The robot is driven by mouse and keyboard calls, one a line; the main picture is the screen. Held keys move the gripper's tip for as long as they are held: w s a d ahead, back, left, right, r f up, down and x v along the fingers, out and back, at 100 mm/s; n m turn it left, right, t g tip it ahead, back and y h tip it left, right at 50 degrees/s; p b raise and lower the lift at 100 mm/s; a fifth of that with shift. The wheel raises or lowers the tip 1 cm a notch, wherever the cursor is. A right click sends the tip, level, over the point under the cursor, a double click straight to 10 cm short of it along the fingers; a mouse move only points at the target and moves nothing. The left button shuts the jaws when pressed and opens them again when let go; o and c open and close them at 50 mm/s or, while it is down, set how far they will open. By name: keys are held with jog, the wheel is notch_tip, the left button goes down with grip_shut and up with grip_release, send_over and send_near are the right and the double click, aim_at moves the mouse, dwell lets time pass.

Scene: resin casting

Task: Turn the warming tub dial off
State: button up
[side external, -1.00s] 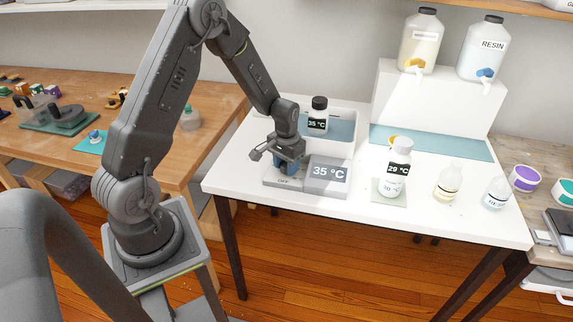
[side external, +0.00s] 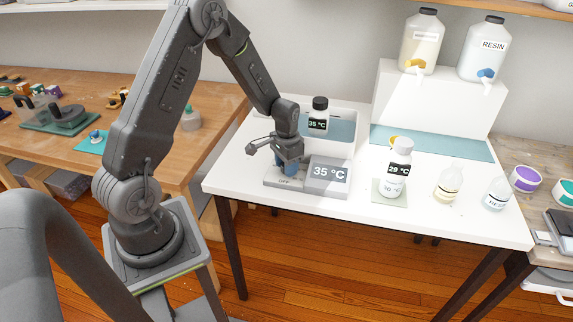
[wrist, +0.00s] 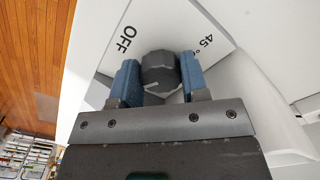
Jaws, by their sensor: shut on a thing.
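The warming tub dial (wrist: 160,72) is a dark grey, faceted knob in the wrist view. It sits on a pale panel printed with "OFF" (wrist: 125,39) and "45°" (wrist: 204,44). My gripper (wrist: 160,80) has its two blue fingers shut on opposite sides of the dial. A small light mark shows near the dial's lower left edge. In the side external view my gripper (side external: 287,168) is down on the control panel (side external: 272,183), hiding the dial. The display (side external: 329,173) beside it reads 35 °C. The warming tub (side external: 342,133) is behind.
A dark-capped bottle (side external: 319,116) labelled 35 °C stands in the tub. A white bottle (side external: 400,160) reading 29 °C stands to the right on a scale. Two more bottles stand farther right. The white table's front strip is clear.

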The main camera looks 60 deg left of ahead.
jog(key=o, duration=0.9)
jog(key=shift+o, duration=0.2)
jog(key=shift+r, duration=0.1)
notch_tip(320, 180, up, 14)
